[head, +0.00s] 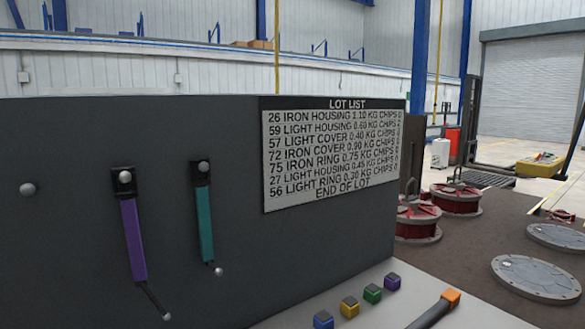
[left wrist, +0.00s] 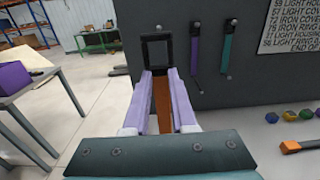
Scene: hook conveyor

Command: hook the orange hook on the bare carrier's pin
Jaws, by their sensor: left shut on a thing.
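The left wrist view shows my left gripper (left wrist: 161,92) shut on the orange hook (left wrist: 162,112), a flat orange bar between pale purple fingers. Its square black head (left wrist: 157,51) points ahead, towards the dark panel (left wrist: 260,85). A bare round pin (head: 27,188) sticks out of the panel at the left of the head view. Neither gripper shows in the head view.
A pale ledge (head: 375,315) below the panel holds blue (head: 323,320), yellow (head: 349,306), green (head: 372,293) and purple (head: 392,281) blocks and a dark bar with an orange end (head: 451,297). A lot list (head: 333,150) is on the panel. A table with a purple box (left wrist: 14,77) stands left.

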